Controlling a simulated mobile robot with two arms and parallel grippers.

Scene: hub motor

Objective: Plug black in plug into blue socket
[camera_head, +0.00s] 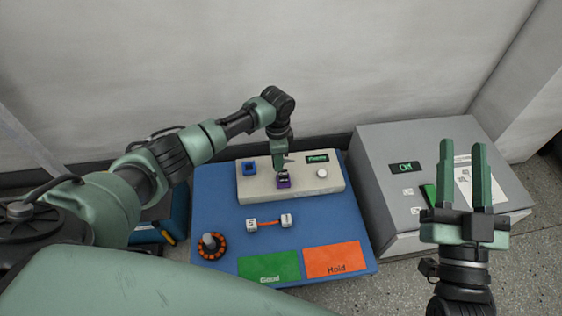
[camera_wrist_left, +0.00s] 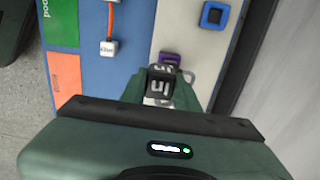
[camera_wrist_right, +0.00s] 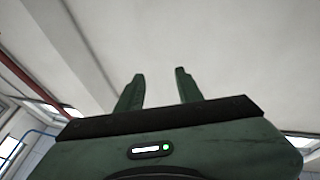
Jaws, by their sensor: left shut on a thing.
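The blue socket (camera_head: 249,168) is a square blue block at the left of the beige panel; it also shows at the top of the left wrist view (camera_wrist_left: 214,15). My left gripper (camera_head: 279,163) is over the middle of the panel, right of the blue socket and at the purple socket (camera_head: 283,183). In the left wrist view it is shut on the black in plug (camera_wrist_left: 159,92), which carries white lettering and sits right beside the purple socket (camera_wrist_left: 170,59). Whether the plug is seated there I cannot tell. My right gripper (camera_head: 465,180) is open and empty, raised at the right.
The beige panel (camera_head: 328,187) stands on a blue mat (camera_head: 220,205). Two white cubes (camera_head: 252,225) joined by an orange cable, an orange-black ring part (camera_head: 212,246), a green card (camera_head: 268,267) and an orange card (camera_head: 338,260) lie in front. A grey box (camera_head: 375,165) stands right.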

